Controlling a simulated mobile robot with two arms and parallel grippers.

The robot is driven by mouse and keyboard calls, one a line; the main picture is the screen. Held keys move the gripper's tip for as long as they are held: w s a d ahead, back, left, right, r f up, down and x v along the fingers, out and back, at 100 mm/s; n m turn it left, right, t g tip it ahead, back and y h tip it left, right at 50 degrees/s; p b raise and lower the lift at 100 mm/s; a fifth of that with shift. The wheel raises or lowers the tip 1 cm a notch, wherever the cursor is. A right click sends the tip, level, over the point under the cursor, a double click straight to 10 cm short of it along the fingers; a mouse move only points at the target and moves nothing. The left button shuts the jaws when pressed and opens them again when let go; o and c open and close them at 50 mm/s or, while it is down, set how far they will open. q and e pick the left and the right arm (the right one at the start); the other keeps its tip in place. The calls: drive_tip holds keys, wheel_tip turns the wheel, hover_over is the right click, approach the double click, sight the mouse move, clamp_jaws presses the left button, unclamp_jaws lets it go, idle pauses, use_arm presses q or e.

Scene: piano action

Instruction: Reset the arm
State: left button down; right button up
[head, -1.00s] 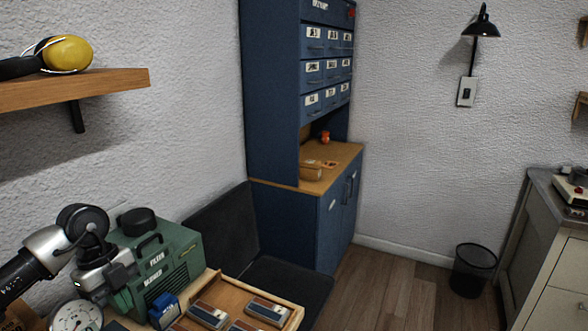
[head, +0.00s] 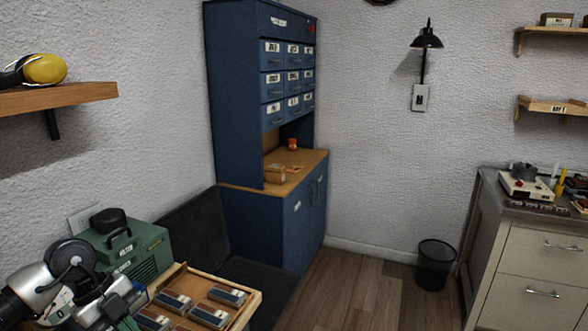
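My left arm enters from the lower left corner of the head view, in front of the green machine (head: 138,252). The wrist end with my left gripper (head: 120,301) is at the bottom edge, left of the wooden tray (head: 245,303). Its fingertips cannot be made out, so I cannot tell whether it is open or shut. My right arm and gripper are out of view. The tray holds several dark blocks (head: 208,315) with pale ends.
A dark seat (head: 255,285) is behind the tray. A blue cabinet (head: 300,225) stands in the corner, and a black bin (head: 435,264) is on the floor. A metal desk (head: 535,262) with devices is at right. A shelf (head: 60,98) juts out at upper left. The floor between is clear.

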use_arm(q)
drive_tip(key=s+d+r+n+t+h, duration=0.1)
drive_tip(key=d+r+t+h, duration=0.2)
drive_tip(key=d+t+h, duration=0.5)
drive_tip(key=d+r+n+t+h, duration=0.1)
drive_tip(key=d+r+h, duration=0.3)
drive_tip(key=d, duration=0.8)
drive_tip(key=s+a+f+n+t+y, duration=0.3)
drive_tip(key=a+f+n+t+y, duration=0.65)
drive_tip(key=n+y, duration=0.8)
drive_tip(key=s+a+f+n+g, duration=0.1)
drive_tip(key=s+f+g, duration=0.65)
drive_tip(key=s, duration=0.25)
drive_tip(key=s+f+n+g, duration=0.2)
drive_tip(key=s+f+g, duration=0.55)
drive_tip(key=s, duration=0.25)
wheel_tip(320, 180, down, 26)
drive_tip(key=s+r, duration=0.1)
drive_tip(key=s+a+f+g, duration=0.2)
drive_tip(key=s+a+f, duration=0.1)
drive_tip(key=s+f, duration=1.3)
drive_tip(key=shift+f+m, duration=0.35)
drive_tip(key=shift+f, duration=0.1)
